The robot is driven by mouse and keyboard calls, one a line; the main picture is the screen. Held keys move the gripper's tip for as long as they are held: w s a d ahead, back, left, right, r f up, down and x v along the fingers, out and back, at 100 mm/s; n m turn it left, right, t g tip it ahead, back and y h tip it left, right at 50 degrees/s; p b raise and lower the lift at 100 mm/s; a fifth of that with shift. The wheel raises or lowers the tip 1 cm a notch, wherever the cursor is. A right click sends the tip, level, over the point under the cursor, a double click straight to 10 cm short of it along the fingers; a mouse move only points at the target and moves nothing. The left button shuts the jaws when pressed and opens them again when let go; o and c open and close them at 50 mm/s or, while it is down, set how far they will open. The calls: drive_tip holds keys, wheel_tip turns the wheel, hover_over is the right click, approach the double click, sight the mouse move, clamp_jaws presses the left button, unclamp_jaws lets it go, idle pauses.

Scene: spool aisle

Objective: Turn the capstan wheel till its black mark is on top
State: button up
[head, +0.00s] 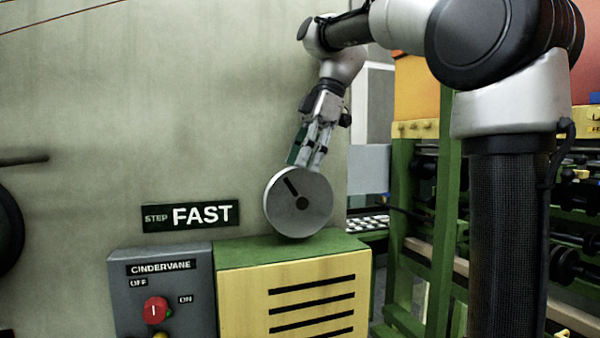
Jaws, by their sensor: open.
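The capstan wheel (312,218) is a grey metal disc with a dark hub at its centre. It stands upright just above the green top of a yellow cabinet. Its black mark (291,187) is a short bar running from near the hub to the upper left, so it sits left of the top. My gripper (308,165) reaches down from above to the wheel's upper rim. Its jaws are open, with the fingertips at or just behind the rim. I cannot tell whether they touch it.
The yellow cabinet (240,300) with black slots is below the wheel. A grey control box (190,290) with a red knob (156,310) stands to its left, under a "STEP FAST" sign (190,216). A green frame (440,200) and racks with spools fill the right side.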

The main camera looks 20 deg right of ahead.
sight(299, 171)
drive_tip(key=shift+x, duration=1.7)
clamp_jaws()
